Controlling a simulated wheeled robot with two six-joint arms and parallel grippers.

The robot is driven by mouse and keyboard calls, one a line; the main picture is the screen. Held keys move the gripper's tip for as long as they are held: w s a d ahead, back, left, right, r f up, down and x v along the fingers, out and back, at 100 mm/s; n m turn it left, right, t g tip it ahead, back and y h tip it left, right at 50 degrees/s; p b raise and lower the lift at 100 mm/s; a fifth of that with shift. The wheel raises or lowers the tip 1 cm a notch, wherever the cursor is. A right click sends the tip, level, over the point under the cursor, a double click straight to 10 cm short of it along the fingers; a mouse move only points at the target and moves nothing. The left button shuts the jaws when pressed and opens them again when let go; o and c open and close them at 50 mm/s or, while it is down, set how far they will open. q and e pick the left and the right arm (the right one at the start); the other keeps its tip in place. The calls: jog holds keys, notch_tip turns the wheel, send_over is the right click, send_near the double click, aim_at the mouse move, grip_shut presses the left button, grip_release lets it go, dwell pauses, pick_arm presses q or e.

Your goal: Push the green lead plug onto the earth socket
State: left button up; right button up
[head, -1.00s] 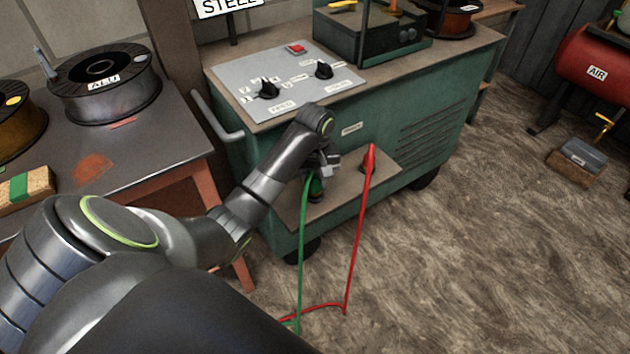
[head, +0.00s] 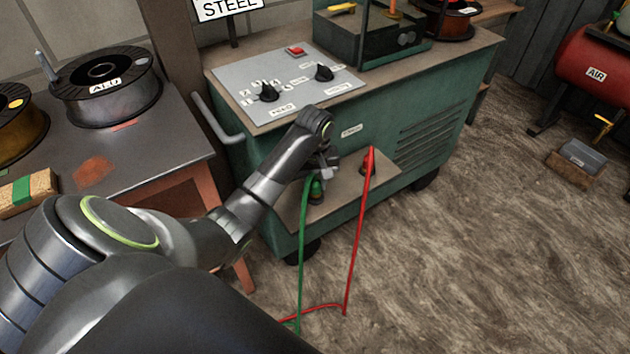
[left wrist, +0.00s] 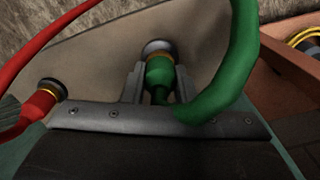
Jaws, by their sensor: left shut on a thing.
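The green lead plug (head: 317,187) is above the small shelf on the front of the green machine. It also shows in the left wrist view (left wrist: 159,72), between the two fingers of my left gripper (left wrist: 158,80), which is shut on it. The left gripper (head: 322,172) is at the plug in the head view. The earth socket (left wrist: 157,47), a dark round fitting with a pale rim, is right at the plug's tip; how far the plug is seated on it I cannot tell. The green cable (head: 302,250) hangs to the floor. My right gripper is not in view.
A red plug (head: 370,163) stands on the same shelf (head: 387,163) to the right, and its red cable (head: 357,245) runs to the floor. The control panel (head: 287,80) with knobs is above. A bench (head: 150,143) with spools stands left.

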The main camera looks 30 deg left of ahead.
pick_arm(q)
jog(key=shift+p, duration=0.5)
dwell(0.6)
jog(key=shift+p, duration=0.5)
jog(key=shift+p, duration=0.35)
dwell(0.5)
jog(key=shift+p, duration=0.4)
jog(key=shift+f, duration=0.6)
dwell(0.4)
jog(key=o, duration=1)
